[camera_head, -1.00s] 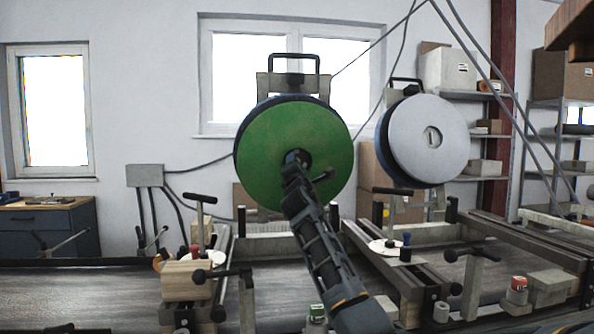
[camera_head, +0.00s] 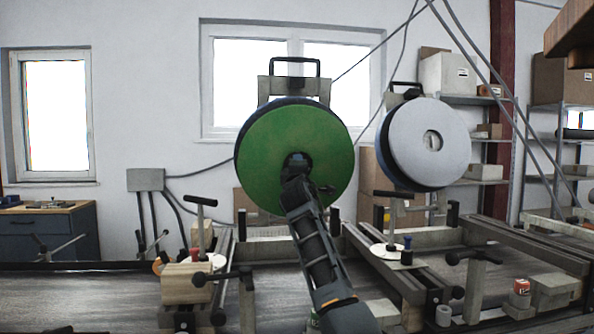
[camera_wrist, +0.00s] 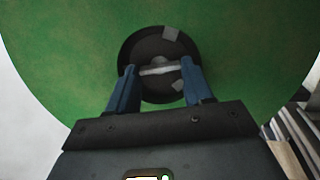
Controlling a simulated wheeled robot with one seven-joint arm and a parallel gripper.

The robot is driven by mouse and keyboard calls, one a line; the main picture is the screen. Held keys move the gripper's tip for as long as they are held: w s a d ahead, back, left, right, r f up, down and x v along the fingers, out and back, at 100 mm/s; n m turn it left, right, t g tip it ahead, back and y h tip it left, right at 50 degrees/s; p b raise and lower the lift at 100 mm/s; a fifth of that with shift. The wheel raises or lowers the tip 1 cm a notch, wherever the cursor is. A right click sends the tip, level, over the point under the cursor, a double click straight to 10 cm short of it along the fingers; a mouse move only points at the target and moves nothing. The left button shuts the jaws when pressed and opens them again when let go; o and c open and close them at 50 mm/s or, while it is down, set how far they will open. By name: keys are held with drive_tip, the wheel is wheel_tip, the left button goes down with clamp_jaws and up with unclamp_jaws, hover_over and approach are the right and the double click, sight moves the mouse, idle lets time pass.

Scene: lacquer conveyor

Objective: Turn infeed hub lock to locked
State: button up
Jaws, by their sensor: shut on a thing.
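A large green disc (camera_head: 265,165) stands upright in the middle of the head view and fills most of the wrist view (camera_wrist: 60,60). At its centre is a round black hub (camera_wrist: 133,50) with a grey bar (camera_wrist: 158,70) across it, the hub lock. The bar lies nearly level in the wrist view, slightly tilted. My gripper (camera_wrist: 160,68) is shut on the bar, one blue finger at each end. In the head view my gripper (camera_head: 296,165) reaches the disc centre and hides most of the hub. I see no readable lock marking.
A grey-white disc (camera_head: 425,140) stands to the right of the green one. Below are conveyor rails (camera_head: 395,275), a wooden block (camera_head: 185,285), T-handles (camera_head: 200,205) and a red can (camera_head: 520,288). Cables hang at the upper right. Shelves with boxes (camera_head: 485,150) stand behind.

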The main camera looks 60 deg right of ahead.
drive_tip(key=shift+d, duration=0.1)
idle(0.3)
drive_tip(key=o, duration=0.8)
drive_tip(key=shift+b+v, duration=0.5)
drive_tip(key=shift+v, duration=3.45)
